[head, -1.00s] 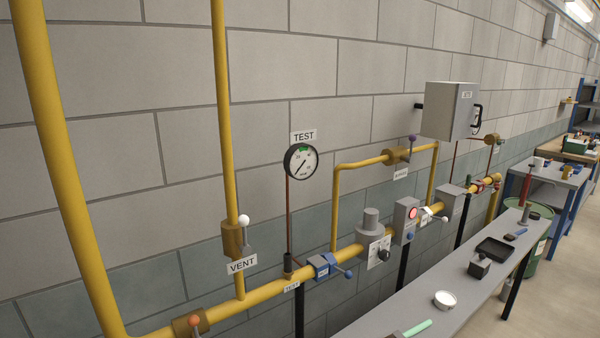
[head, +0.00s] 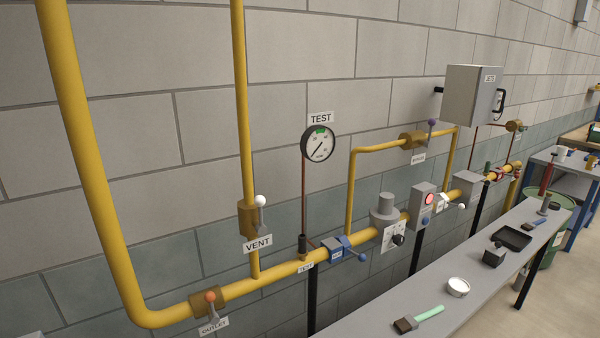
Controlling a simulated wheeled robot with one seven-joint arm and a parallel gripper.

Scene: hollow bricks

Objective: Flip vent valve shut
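The vent valve (head: 247,220) is a brass body on the thin vertical yellow pipe, left of the middle of the head view. Its lever (head: 261,214) is grey with a white ball knob at the top and stands upright, roughly in line with the pipe. A white VENT label (head: 257,244) sits just below it. The vertical pipe (head: 242,110) joins the main yellow pipe (head: 275,279) underneath. My gripper is not in view.
An outlet valve (head: 208,301) with an orange knob is at lower left. A blue valve (head: 341,250), the TEST gauge (head: 318,144) and a regulator (head: 386,225) lie to the right. A grey bench (head: 420,290) with a brush (head: 418,319) and tin (head: 458,287) stands at lower right.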

